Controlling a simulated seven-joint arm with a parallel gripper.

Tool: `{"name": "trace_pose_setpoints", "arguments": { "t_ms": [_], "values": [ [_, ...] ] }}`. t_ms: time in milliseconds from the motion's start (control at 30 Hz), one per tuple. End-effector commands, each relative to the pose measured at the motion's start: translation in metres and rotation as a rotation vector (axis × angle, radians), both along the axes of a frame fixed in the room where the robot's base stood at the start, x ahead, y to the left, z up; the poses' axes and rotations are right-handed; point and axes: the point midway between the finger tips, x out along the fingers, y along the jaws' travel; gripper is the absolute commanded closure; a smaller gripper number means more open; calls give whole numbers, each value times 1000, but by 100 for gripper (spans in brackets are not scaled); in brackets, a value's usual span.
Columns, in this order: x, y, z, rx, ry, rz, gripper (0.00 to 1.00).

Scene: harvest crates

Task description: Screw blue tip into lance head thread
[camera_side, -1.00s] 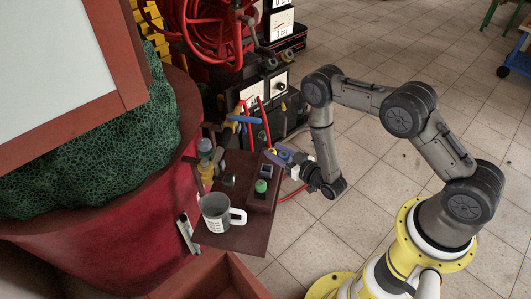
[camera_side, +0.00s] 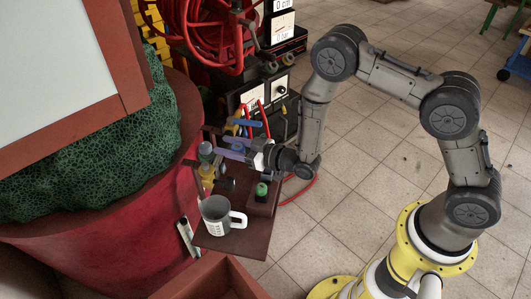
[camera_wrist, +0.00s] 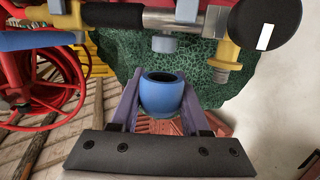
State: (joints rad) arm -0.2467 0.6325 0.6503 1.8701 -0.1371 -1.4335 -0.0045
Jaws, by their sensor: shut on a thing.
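My gripper (camera_wrist: 158,103) is shut on the blue tip (camera_wrist: 163,97), a round blue cup with a dark open mouth, held between its two purple fingers in the wrist view. Ahead of it is a silver tube (camera_wrist: 180,20) with black grips. A short grey stub (camera_wrist: 163,44), which looks like the lance head thread, sticks out from the tube just above the tip in the picture. A gap shows between stub and tip. In the side view my gripper (camera_side: 228,148) is at the left, beside the tool post; the tip cannot be made out there.
A small brown table (camera_side: 235,243) holds a grey mug (camera_side: 215,214) and a box with a green button (camera_side: 261,190). A blue-handled valve and a yellow fitting (camera_wrist: 226,55) are close by. A large red tub (camera_side: 150,230) stands left; a red hose reel (camera_side: 215,35) is behind.

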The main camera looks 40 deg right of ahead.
Motion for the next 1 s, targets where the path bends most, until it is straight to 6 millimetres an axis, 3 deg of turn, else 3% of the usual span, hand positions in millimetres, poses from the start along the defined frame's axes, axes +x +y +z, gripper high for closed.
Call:
{"name": "trace_pose_setpoints", "arguments": {
  "t_ms": [33,200,400,1000],
  "values": [
    [7,19,18,2,-11,42,100],
    [15,65,58,2,-7,148,100],
    [17,94,85,0,-1,212,100],
    [16,99,85,-2,3,223,100]
  ]
}}
